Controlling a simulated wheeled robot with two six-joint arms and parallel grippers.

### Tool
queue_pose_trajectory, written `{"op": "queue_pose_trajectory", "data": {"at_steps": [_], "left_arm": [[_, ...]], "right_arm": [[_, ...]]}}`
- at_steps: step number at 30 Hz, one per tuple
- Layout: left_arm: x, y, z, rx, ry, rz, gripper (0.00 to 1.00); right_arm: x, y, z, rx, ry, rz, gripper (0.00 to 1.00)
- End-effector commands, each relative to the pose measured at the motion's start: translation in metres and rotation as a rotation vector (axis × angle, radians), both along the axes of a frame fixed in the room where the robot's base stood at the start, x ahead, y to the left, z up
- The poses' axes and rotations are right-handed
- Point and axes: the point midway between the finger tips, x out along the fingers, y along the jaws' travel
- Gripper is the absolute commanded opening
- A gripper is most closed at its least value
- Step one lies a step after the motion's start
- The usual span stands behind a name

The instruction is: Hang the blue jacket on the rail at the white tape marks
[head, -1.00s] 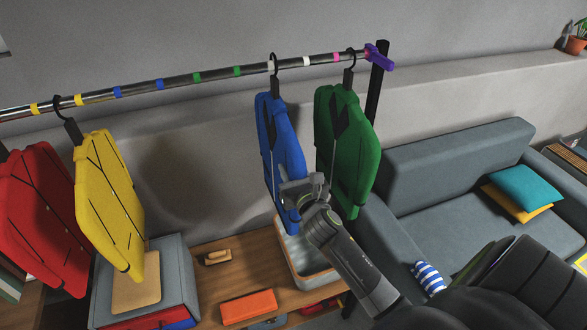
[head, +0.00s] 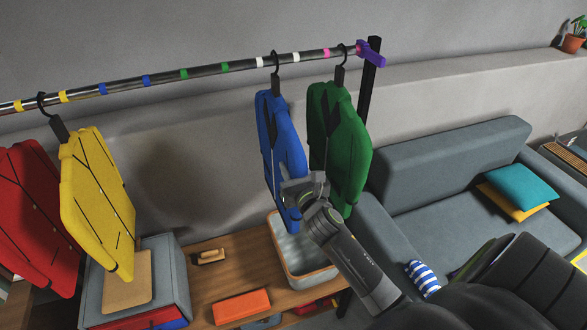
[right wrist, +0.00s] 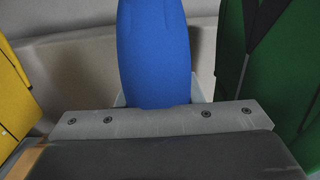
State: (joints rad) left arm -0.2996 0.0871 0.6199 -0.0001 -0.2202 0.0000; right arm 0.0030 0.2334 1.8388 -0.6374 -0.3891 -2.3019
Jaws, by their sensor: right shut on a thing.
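The blue jacket (head: 281,135) is upright in the head view, its black hook (head: 275,62) at the rail (head: 210,70). The hook is between two white tape marks, the left one (head: 259,60) and the right one (head: 296,57). It appears to loop over the rail; whether it bears the weight I cannot tell. My right gripper (head: 292,196) is shut on the jacket's lower part. The right wrist view shows the blue jacket (right wrist: 153,55) rising behind the gripper's grey plate (right wrist: 160,120). My left gripper is not in view.
A green jacket (head: 338,140) hangs close on the right. A yellow jacket (head: 98,200) and a red jacket (head: 38,215) hang at the left. The rail's middle is clear. Below are a wooden bench (head: 215,280) and a bin (head: 300,262); a sofa (head: 440,190) stands right.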

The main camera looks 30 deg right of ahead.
Motion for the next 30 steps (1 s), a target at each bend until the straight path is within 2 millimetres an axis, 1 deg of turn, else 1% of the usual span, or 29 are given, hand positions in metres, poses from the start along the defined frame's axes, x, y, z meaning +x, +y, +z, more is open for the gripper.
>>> {"op": "queue_pose_trajectory", "data": {"at_steps": [3,6,7,12,15,20,23,26,30], "left_arm": [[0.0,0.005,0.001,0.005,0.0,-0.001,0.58],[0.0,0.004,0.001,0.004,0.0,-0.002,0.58],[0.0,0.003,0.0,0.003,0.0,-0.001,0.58],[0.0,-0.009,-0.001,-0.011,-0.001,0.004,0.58],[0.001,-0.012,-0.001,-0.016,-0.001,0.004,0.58],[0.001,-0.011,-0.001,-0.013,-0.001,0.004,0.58],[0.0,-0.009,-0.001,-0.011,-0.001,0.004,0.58],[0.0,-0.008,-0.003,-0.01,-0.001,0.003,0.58],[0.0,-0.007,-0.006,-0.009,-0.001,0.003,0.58]], "right_arm": [[0.0,0.0,0.002,-0.003,-0.004,0.002,0.0],[0.0,0.0,0.002,-0.003,-0.004,0.002,0.0],[0.0,0.0,0.002,-0.003,-0.004,0.002,0.36],[0.0,0.0,0.001,-0.002,-0.003,0.001,0.58],[0.0,0.0,0.001,-0.001,-0.002,0.001,0.58],[-0.001,-0.001,-0.002,0.0,0.004,-0.002,0.58],[-0.005,0.0,-0.002,0.0,0.004,-0.001,0.58],[-0.016,0.003,-0.002,0.001,0.003,-0.001,0.58],[-0.042,0.01,-0.003,0.003,0.002,-0.001,0.58]]}}
